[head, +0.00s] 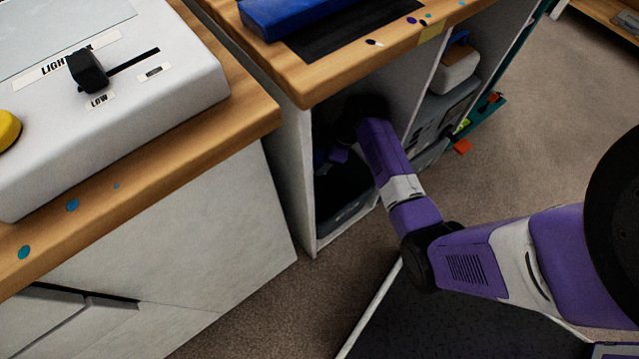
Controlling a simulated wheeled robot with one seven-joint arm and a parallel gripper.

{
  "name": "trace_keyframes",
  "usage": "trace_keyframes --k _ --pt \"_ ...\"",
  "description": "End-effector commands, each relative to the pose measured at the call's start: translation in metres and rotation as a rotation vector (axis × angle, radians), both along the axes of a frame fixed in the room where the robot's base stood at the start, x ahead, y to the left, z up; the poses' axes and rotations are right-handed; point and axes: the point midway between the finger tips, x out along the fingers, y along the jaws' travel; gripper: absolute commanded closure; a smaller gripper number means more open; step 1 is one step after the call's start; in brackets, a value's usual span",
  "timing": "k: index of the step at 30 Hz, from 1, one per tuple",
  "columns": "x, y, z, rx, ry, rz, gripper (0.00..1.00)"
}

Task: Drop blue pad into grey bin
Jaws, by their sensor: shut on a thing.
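My gripper (335,156) is inside the shadowed left compartment of the cabinet, at the end of my purple and white arm. It is shut on a small dark bluish thing, the blue pad (321,158), which shows only in part in the shade. Below it, on the compartment floor, is the grey bin (347,216), dark and open at the top, with its rim partly visible. The pad is above the bin and looks apart from it. The fingertips are mostly hidden by shadow and my wrist.
The cabinet's white side panel (292,180) and wooden top (330,75) bound the compartment. A large blue block (300,12) lies on top by a black mat (345,32). A grey-white control box (150,110) stands on the left counter. Carpet (530,130) is clear at right.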

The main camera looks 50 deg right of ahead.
Motion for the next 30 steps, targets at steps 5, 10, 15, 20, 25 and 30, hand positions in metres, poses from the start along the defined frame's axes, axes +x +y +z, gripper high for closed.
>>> trace_keyframes --k 5,10,15,20,25,30 --pt "0.000 0.000 -0.014 0.000 0.000 0.001 0.90" --pt "0.000 0.000 -0.013 0.000 -0.001 0.001 0.90" --pt "0.000 0.000 -0.012 0.000 -0.001 0.001 0.35" --pt "0.000 0.000 -0.013 0.000 -0.001 0.000 0.21" --pt "0.000 0.000 -0.013 0.000 0.000 0.000 0.21" --pt "0.001 0.000 -0.003 -0.001 -0.002 0.000 0.21"
